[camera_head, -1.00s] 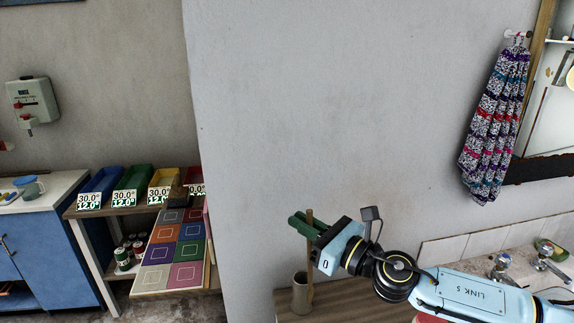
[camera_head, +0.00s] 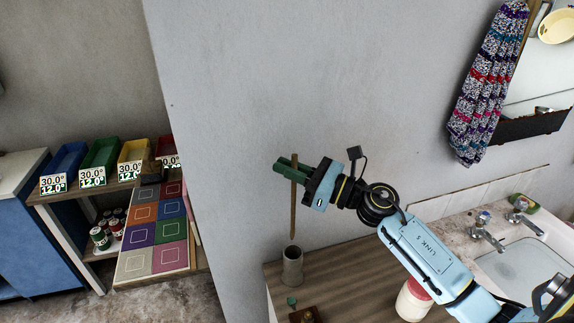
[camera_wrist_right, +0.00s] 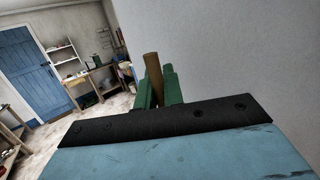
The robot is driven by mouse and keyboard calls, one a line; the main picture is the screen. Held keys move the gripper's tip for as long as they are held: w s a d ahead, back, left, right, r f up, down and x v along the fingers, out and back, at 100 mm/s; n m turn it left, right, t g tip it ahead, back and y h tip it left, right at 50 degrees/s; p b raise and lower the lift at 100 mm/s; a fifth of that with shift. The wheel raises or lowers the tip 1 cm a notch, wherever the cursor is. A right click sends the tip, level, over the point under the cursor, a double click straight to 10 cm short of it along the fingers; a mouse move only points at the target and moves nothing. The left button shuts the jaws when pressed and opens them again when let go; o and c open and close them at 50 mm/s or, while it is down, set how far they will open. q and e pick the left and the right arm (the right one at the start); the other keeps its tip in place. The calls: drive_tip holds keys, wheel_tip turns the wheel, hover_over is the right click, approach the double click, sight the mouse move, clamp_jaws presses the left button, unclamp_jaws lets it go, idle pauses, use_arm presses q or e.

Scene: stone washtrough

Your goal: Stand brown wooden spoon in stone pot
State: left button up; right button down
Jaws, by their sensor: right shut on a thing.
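The brown wooden spoon (camera_head: 293,210) hangs nearly upright in my right gripper (camera_head: 287,167), which is shut on its upper part with green fingers. In the right wrist view the spoon (camera_wrist_right: 153,76) shows between the green fingers (camera_wrist_right: 157,88). The stone pot (camera_head: 292,268) is a grey cylinder standing on the wooden counter. The spoon's lower end shows just above the pot's rim in the head view; whether it is directly over the opening in depth I cannot tell. My left gripper is not in view.
The wooden counter (camera_head: 345,268) also carries a small brown block (camera_head: 304,315), a teal item (camera_head: 291,301) and a white jar with a red lid (camera_head: 413,299). A basin with taps (camera_head: 487,238) lies to the right. The grey wall stands close behind.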

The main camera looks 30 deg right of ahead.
wheel_tip(320, 180, down, 11)
drive_tip(key=b, duration=1)
drive_tip(key=c, duration=1.4)
unclamp_jaws()
drive_tip(key=shift+c, duration=0.2)
drive_tip(key=b+v, duration=0.3)
drive_tip(key=v, duration=1)
